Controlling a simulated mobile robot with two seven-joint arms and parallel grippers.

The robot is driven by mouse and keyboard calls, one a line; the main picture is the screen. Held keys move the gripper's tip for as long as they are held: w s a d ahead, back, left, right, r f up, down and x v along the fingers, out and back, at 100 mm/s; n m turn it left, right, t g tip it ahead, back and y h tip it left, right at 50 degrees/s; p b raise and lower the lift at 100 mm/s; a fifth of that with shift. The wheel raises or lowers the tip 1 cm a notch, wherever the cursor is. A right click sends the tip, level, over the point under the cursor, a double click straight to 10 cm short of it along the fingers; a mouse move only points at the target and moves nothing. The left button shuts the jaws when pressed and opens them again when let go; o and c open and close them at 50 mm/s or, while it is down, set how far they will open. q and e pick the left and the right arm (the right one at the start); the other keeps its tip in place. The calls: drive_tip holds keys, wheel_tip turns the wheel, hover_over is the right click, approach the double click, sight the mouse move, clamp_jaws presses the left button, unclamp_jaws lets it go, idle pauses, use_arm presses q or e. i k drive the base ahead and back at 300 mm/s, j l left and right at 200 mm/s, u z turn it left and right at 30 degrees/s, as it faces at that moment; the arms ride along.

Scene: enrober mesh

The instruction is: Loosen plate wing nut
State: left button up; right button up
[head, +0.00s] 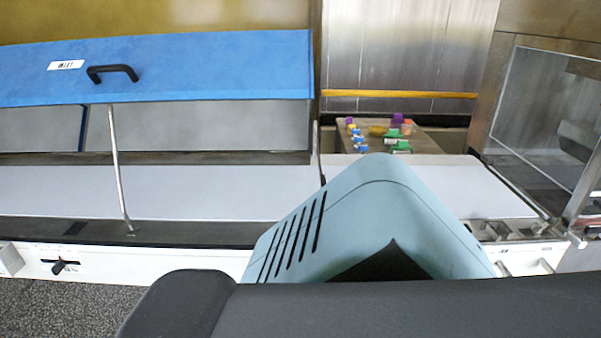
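I cannot make out a wing nut for certain. Small grey metal fittings (503,230) sit along the front edge of the machine at the right, too small to identify. A black knob (60,266) is on the white front panel (150,266) at the left. Neither of my grippers shows in the head view. A large light-blue slotted housing and a dark grey padded shape, which seem to be mine, fill the lower middle and hide part of the machine's front.
A blue lid (200,70) labelled INLET, with a black handle (112,72), stands raised on a metal rod (118,165). A pale belt surface (220,190) runs below it. A clear panel (545,115) is at the right. Several coloured items stand on a brown table (425,145) behind.

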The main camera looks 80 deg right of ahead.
sight(538, 230)
drive_tip(key=z, duration=4.1)
